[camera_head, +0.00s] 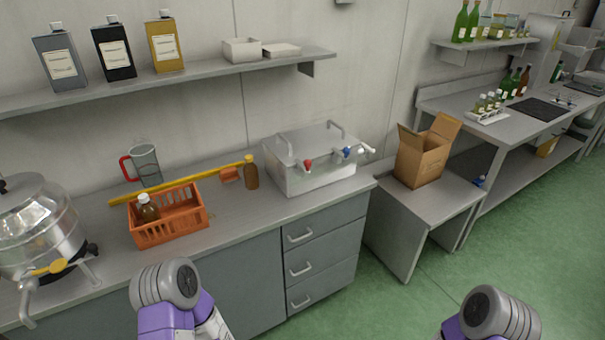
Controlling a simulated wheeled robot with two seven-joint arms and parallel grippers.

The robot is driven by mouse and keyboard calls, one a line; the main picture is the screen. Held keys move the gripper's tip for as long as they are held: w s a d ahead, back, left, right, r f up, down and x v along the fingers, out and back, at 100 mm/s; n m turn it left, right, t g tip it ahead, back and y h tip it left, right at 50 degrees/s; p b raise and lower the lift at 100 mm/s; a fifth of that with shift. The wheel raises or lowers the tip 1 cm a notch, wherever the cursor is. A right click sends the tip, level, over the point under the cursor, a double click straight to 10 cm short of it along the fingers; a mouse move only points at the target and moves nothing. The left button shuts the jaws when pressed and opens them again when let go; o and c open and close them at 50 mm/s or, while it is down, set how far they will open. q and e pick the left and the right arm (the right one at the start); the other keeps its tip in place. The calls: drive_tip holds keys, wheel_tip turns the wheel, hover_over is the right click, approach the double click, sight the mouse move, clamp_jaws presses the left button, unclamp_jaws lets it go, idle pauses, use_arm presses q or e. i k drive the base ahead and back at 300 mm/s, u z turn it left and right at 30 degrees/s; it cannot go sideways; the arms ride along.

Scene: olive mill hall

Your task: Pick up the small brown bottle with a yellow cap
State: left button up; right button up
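A small brown bottle (251,175) with a yellowish-brown cap stands upright on the grey counter, just left of the steel box with taps. Another brown bottle (148,211), with a white cap, stands inside the orange crate (170,232) further left. Neither gripper is in view. Only grey and purple parts of my arms show at the bottom edge, one left of centre and one at the right, both apart from the bottles.
The steel box (315,175) has red and blue taps. A yellow bar (180,184), an orange block (230,174) and a jug (146,165) lie or stand behind the crate. A steel vessel (40,225) is at left, an open carton (422,160) at right. Counter front is clear.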

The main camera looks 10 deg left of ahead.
sight(251, 170)
drive_tip(key=z, duration=1.15)
drive_tip(key=i, duration=1.15)
drive_tip(key=u, duration=2.25)
